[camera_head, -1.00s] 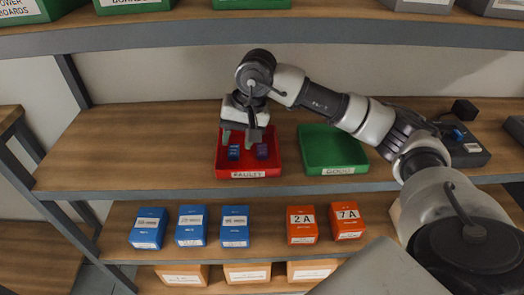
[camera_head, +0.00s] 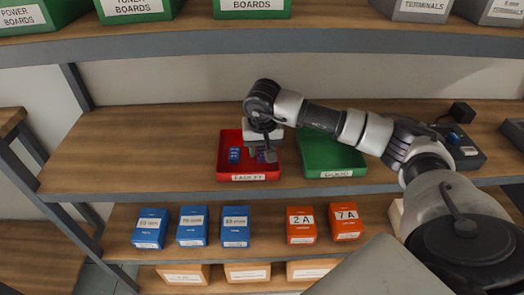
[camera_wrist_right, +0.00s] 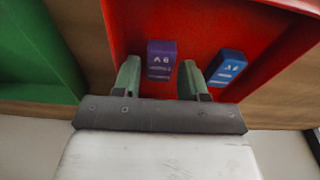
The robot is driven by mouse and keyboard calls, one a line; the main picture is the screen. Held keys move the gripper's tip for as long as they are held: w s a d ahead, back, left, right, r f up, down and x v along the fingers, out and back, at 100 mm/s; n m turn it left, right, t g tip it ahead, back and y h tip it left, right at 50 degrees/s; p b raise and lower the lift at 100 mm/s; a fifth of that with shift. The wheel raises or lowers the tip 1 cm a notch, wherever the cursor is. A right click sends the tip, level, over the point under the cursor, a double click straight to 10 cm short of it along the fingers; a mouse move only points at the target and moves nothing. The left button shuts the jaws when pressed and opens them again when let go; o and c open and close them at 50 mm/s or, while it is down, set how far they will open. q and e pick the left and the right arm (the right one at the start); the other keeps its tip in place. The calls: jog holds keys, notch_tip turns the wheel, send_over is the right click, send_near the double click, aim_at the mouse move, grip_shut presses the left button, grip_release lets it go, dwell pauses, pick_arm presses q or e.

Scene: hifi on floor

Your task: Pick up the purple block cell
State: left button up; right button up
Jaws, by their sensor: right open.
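The purple block cell (camera_head: 267,156) stands in the right part of the red tray (camera_head: 248,177), partly hidden by my right gripper (camera_head: 264,151) in the head view. In the right wrist view the purple cell (camera_wrist_right: 161,60) shows between and just beyond the open green fingertips of my right gripper (camera_wrist_right: 160,75). The fingers appear apart from it. A blue block cell (camera_head: 234,155) is in the left part of the same tray; it also shows right of the fingers in the wrist view (camera_wrist_right: 227,67). My left gripper is not in view.
A green tray (camera_head: 330,172) stands just right of the red tray. A dark device (camera_head: 462,150) is at the shelf's right. Blue boxes (camera_head: 192,227) and orange boxes (camera_head: 301,225) stand on the shelf below. The middle shelf's left part is clear.

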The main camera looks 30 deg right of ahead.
jog(key=shift+w+f, duration=0.1)
jog(key=shift+f, duration=0.5)
jog(key=c, duration=0.7)
jog(key=shift+r, duration=0.1)
